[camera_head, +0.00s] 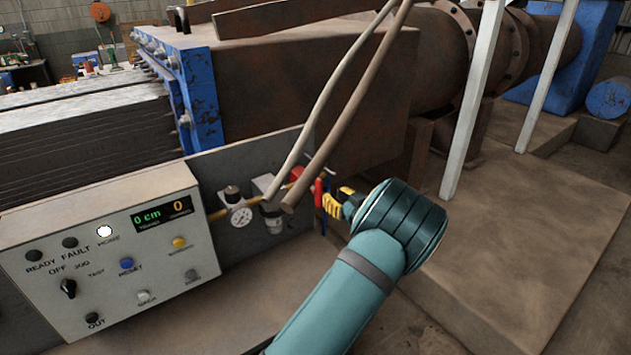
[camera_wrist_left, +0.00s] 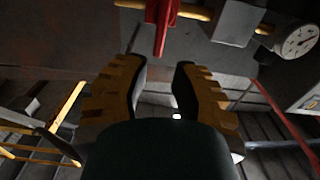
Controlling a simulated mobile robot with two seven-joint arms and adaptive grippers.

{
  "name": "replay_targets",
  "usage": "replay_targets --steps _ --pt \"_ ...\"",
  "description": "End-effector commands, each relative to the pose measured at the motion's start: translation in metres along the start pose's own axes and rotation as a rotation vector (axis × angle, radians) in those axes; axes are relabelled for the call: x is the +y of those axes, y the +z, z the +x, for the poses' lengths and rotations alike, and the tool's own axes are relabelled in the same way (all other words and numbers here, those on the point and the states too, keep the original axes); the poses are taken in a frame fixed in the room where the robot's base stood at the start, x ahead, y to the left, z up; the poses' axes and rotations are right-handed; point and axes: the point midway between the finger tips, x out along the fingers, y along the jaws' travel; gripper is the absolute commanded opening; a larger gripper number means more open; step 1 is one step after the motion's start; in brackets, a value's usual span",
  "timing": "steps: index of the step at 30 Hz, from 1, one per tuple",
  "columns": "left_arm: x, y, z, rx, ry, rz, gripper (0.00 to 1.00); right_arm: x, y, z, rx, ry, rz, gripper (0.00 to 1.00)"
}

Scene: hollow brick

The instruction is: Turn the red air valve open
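The red air valve (camera_head: 318,191) is on the brass pipe, right of the regulator, in the head view. Its red handle (camera_wrist_left: 163,26) shows at the top middle of the wrist view, pointing toward the fingers. My left gripper (camera_head: 329,203) has yellow-and-black fingers close by the valve in the head view, partly hidden by my arm. In the wrist view the left gripper (camera_wrist_left: 160,68) is open, with an empty gap between its fingertips. The handle's end lies just beyond that gap and looks apart from both fingers. My right gripper is not in view.
A pressure gauge (camera_head: 240,216) and a regulator (camera_head: 271,212) sit left of the valve. Two hoses (camera_head: 345,110) hang down in front of the pipe. A control box (camera_head: 110,260) stands at left. Pale posts (camera_head: 473,100) rise at right.

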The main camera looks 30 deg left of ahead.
Motion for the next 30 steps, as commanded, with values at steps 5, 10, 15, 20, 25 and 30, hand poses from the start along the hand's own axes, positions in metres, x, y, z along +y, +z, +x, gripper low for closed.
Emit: replay_targets --steps 5,10,15,20,25,30 --pt "-0.001 0.000 0.037 0.001 -0.002 0.000 0.25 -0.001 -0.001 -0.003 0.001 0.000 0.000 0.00" --pt "0.000 0.000 0.067 0.000 0.000 -0.001 0.25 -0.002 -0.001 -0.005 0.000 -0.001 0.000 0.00" --pt "0.000 0.000 0.087 0.000 0.001 0.000 0.25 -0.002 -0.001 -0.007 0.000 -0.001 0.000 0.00" --pt "0.000 0.001 0.096 -0.002 0.002 0.001 0.25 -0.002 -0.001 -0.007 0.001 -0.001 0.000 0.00" --pt "0.000 0.001 0.097 -0.002 0.002 0.000 0.25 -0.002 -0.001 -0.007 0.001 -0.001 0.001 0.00" --pt "0.000 0.001 0.097 -0.002 0.002 0.000 0.11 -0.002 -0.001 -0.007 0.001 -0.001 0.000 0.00"
